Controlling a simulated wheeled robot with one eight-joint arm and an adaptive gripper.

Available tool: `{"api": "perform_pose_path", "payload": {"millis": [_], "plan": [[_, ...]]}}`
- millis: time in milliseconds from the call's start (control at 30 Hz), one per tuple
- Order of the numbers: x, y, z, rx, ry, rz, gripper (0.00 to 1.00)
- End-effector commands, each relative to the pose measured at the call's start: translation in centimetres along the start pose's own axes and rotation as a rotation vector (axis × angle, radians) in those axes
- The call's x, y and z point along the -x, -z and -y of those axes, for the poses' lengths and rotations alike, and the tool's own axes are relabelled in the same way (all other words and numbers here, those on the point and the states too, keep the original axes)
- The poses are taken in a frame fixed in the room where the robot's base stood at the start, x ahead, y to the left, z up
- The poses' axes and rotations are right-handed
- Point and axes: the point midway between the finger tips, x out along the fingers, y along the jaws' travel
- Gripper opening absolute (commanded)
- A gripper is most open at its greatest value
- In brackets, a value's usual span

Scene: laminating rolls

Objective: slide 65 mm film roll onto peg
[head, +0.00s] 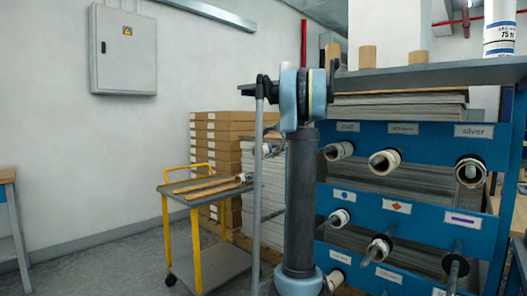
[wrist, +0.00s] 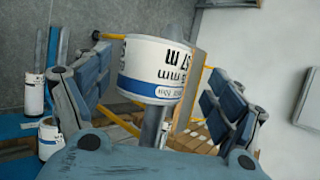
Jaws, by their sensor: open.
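In the wrist view a white film roll (wrist: 150,70) with a blue band sits around a grey rod (wrist: 153,125). Its label reads upside down "mm" and "37 m"; the width number is not readable. My gripper (wrist: 158,62) is open, with one finger on each side of the roll and a gap visible on both sides.
A yellow-framed cart (head: 205,185) with long brown pieces on top stands left of the rack, before stacked boxes (head: 215,130). A large "75" roll (head: 499,35) and brown cores (head: 367,57) stand on the rack's top shelf. Floor at the left is clear.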

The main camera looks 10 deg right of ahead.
Motion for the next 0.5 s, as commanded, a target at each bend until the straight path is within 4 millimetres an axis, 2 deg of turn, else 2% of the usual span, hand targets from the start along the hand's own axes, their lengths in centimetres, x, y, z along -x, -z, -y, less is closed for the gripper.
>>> {"api": "perform_pose_path", "payload": {"millis": [200,500], "plan": [[4.1,0.2,-0.2,-0.004,0.001,-0.002,0.86],[8.6,1.7,-4.1,-0.004,0.001,-0.004,0.86]]}}
